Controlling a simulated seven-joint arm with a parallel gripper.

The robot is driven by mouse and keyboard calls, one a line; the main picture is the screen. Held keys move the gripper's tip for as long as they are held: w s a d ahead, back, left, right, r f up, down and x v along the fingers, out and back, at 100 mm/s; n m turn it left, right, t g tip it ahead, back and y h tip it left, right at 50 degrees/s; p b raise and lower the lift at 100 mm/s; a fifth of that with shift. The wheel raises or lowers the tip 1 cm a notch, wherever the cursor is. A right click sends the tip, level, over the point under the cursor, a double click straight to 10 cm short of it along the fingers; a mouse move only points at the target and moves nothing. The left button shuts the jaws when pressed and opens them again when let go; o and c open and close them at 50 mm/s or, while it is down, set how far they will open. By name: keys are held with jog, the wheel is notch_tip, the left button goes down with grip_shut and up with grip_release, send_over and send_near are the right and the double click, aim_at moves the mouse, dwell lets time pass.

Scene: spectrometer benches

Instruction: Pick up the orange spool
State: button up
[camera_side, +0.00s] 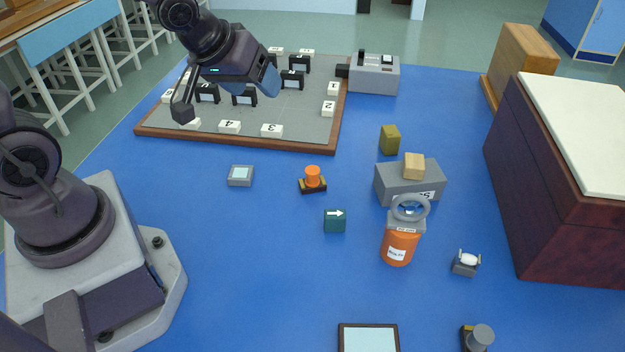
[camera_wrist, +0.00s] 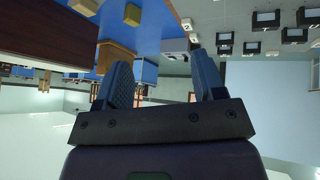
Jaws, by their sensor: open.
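The orange spool (camera_side: 312,176) stands upright on a small dark base with yellow marks, near the middle of the blue table. My gripper (camera_side: 226,104) is raised above the grey board, up and to the left of the spool and well apart from it. In the wrist view my gripper (camera_wrist: 165,82) shows two separated fingers with nothing between them. I cannot make out the spool in the wrist view.
The wood-edged board (camera_side: 240,144) holds black holders and white number tiles. A small grey box (camera_side: 240,176) and a teal arrow block (camera_side: 335,221) flank the spool. An orange jar (camera_side: 398,247) and grey block (camera_side: 395,188) stand to the right.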

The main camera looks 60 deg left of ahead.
jog(key=w+f+n+t+h, duration=0.1)
jog(key=w+f+n+h, duration=0.3)
jog(key=f, duration=0.6)
jog(key=n+t+y, duration=0.4)
jog(key=n+t, duration=0.6)
jog(key=n, duration=1.7)
send_near(312, 170)
jog(key=shift+w, duration=1.25)
jog(key=shift+w+f, duration=0.15)
jog(key=shift+w, duration=0.05)
jog(key=shift+w+a, duration=0.15)
jog(key=shift+w, duration=1.6)
jog(key=shift+w+a, duration=0.15)
jog(key=shift+w, duration=1.65)
